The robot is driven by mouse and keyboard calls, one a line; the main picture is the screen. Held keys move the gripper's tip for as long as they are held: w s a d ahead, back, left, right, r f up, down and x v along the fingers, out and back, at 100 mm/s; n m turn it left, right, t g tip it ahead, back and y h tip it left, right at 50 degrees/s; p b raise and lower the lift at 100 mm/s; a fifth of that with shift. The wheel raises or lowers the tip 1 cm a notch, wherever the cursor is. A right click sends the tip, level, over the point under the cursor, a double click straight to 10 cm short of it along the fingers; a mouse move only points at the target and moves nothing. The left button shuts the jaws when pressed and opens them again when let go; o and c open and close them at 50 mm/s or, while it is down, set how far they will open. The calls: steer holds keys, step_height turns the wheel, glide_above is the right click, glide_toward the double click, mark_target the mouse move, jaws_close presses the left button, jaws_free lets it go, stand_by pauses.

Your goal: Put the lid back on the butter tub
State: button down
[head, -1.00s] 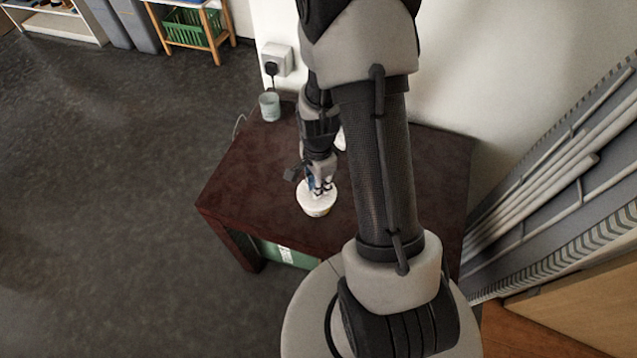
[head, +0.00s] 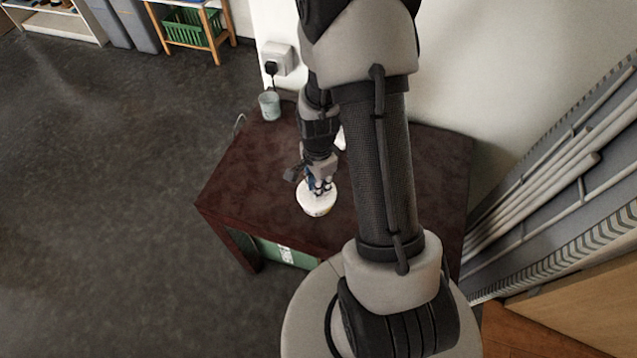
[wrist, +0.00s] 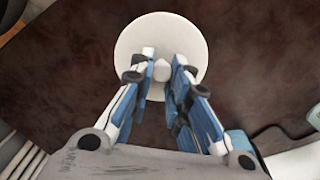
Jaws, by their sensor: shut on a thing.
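The white round lid (wrist: 188,38) has a small knob at its middle, and my gripper (wrist: 162,72) is shut on that knob in the wrist view. In the head view my gripper (head: 320,186) points down over the front part of the dark red table. The butter tub (head: 318,211) shows there as a white tub with a yellowish mark low on its side, directly under the lid. The lid covers the tub's top from above. I cannot tell whether the lid rests on the rim or is just above it.
The dark red table (head: 250,180) is clear to the left of the tub. A pale cup (head: 269,105) stands at its back left corner near a wall socket (head: 277,59). A white thing (head: 341,138) is partly hidden behind my arm. A grey drying rack (head: 560,170) stands at the right.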

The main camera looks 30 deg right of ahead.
steer(key=c, duration=1.4)
jaws_free()
steer(key=shift+c, duration=0.2)
steer(key=o, duration=0.5)
steer(key=shift+r, duration=0.1)
steer(key=shift+r+p, duration=2.75)
steer(key=shift+r, duration=0.7)
steer(key=shift+c, duration=0.6)
